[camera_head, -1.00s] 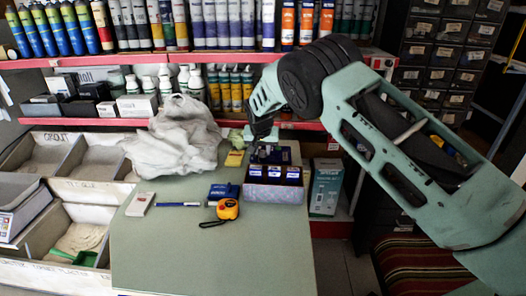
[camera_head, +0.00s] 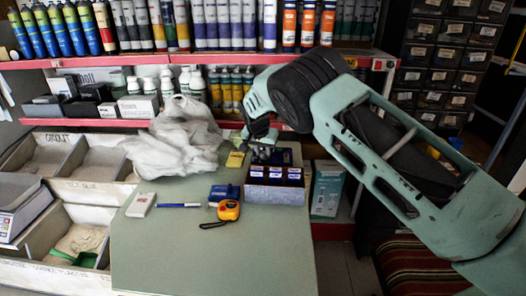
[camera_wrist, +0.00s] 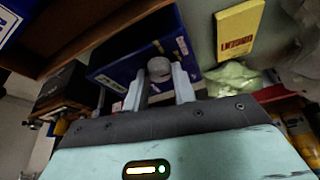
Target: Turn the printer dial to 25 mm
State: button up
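The dark blue printer (camera_wrist: 118,68) fills the middle of the wrist view. It has a pale grey round dial (camera_wrist: 159,68) on its face. My gripper (camera_wrist: 160,72) has its two pale fingers apart, one on each side of the dial. I cannot tell whether the fingers touch it. In the head view my gripper (camera_head: 262,148) points down at the back of the table, at the printer (camera_head: 284,157), which my gripper and the box in front partly hide. No dial marks are readable.
An open box of blue-topped packs (camera_head: 276,193) stands just in front of the printer. A yellow pack (camera_head: 235,159) and white plastic bag (camera_head: 178,140) are to the left. A blue item (camera_head: 224,192), tape measure (camera_head: 229,210) and pen (camera_head: 179,205) lie on the table (camera_head: 210,265). The front is clear.

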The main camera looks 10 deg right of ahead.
jog(key=o, duration=0.4)
jog(key=shift+c, duration=0.2)
jog(key=b+v, duration=0.1)
jog(key=v, duration=1.6)
jog(key=shift+s, duration=0.2)
jog(key=shift+r, duration=0.15)
jog(key=s+a+r+n+g+y+p, duration=0.2)
jog(key=s+a+n, duration=0.15)
jog(key=s, duration=1.05)
jog(key=s+a+r+n+g+y+p, duration=0.1)
jog(key=s+a+r+n+y, duration=0.3)
jog(key=s, duration=1)
jog(key=s+d+f+n+h+p, duration=0.1)
jog(key=s+d+n, duration=0.1)
jog(key=s, duration=0.7)
jog(key=s+d+f+n+h, duration=0.2)
jog(key=s+d+n, duration=0.1)
jog(key=s, duration=0.7)
jog(key=shift+s+f+n+g+p, duration=0.15)
jog(key=shift+s+n+g+p, duration=0.2)
jog(key=shift+n, duration=0.5)
